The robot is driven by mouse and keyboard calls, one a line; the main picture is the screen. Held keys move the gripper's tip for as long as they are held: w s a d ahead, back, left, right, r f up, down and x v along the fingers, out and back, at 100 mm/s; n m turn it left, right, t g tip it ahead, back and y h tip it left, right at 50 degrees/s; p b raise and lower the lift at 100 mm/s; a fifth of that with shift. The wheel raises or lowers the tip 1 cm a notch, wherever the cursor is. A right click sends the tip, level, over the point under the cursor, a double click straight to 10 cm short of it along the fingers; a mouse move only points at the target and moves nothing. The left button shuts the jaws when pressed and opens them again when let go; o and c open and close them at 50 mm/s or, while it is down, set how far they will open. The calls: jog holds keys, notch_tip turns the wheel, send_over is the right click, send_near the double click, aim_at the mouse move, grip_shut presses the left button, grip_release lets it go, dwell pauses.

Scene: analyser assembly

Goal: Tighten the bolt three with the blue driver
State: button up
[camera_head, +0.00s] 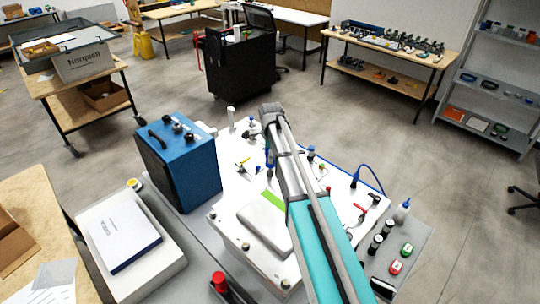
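A white analyser assembly (233,205) with a flat top stands on the bench, with small bolts, knobs and coloured parts on it. My teal and grey arm (322,245) reaches over it from the bottom and covers its middle. My gripper's fingers cannot be made out near the far end of the arm. A thin blue upright thing (268,157) shows just left of the arm; I cannot tell whether it is the blue driver or whether it is held. Another small blue-topped part (311,153) stands right of the arm. Which bolt is bolt three cannot be told.
A blue box with knobs (180,165) stands left of the assembly. A white box with a book-like panel (124,235) is at lower left. A blue cable (373,175), a white bottle (402,211) and red and green round parts (396,267) are at right. Open floor lies beyond.

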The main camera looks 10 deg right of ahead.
jog(key=shift+c, duration=0.2)
dwell(0.5)
grip_shut()
jog(key=shift+r, duration=0.2)
jog(key=shift+w+r+p, duration=0.1)
jog(key=shift+r+p, duration=0.05)
jog(key=shift+p, duration=0.3)
jog(key=shift+r+p, duration=0.3)
jog(key=shift+r, duration=0.15)
jog(key=shift+r+p, duration=2.25)
